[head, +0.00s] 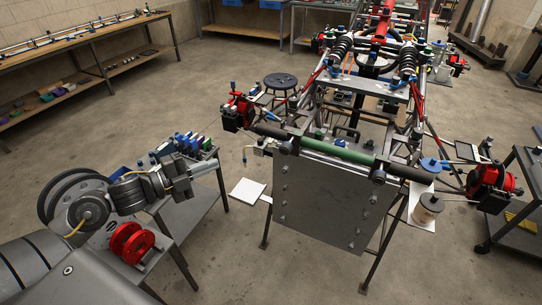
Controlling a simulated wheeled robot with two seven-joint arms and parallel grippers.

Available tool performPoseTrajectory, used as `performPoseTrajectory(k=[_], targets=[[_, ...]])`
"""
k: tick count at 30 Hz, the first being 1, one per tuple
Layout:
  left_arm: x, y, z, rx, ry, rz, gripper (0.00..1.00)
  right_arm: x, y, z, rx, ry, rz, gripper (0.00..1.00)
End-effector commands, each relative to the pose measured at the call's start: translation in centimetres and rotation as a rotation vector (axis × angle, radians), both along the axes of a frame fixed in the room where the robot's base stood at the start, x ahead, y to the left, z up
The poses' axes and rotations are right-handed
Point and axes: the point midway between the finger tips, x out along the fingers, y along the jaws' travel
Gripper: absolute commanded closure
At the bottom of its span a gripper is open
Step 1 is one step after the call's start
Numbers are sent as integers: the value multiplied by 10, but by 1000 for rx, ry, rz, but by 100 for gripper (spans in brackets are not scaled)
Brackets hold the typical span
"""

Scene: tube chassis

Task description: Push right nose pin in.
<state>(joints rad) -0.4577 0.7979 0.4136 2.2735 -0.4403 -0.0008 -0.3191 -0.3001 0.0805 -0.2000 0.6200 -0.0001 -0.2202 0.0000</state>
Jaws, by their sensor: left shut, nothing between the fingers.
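The tube chassis (372,100) stands on legs with a grey nose plate (325,205) facing me. A green and black bar (338,151) lies across the top of the plate. A small light-coloured fitting (262,148) sits at the bar's left end, and a small blue and silver fitting (378,176) sits near its right end. Both are too small to tell how far any pin is in. My left gripper (220,167) is shut and empty, pointing right, left of the plate and apart from it. My right gripper is not in view.
A cart (180,222) under my left arm carries a red spool (133,242) and several small bottles (186,143). Red wheel hubs (490,183) stick out at the chassis sides. A tin (427,209) stands right of the plate. Floor is clear in front.

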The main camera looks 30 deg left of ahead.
Motion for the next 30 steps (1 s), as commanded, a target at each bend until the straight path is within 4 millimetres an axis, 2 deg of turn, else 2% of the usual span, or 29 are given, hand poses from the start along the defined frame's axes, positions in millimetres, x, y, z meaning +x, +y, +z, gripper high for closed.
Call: performPoseTrajectory(k=[1,3,6,8,14,19,23,30], targets=[[-14,-26,23,49,-62,-79,100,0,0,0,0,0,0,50],[-32,-53,42,103,-130,-163,100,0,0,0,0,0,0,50],[-53,-80,54,155,-195,-248,100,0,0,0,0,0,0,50],[-58,-86,53,183,-214,-275,100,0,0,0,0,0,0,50],[-56,-85,53,197,-230,-274,100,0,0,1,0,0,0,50],[-47,-93,56,193,-231,-272,100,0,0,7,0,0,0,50],[-32,-107,58,192,-231,-271,100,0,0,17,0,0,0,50],[3,-143,60,189,-231,-270,100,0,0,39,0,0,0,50]])
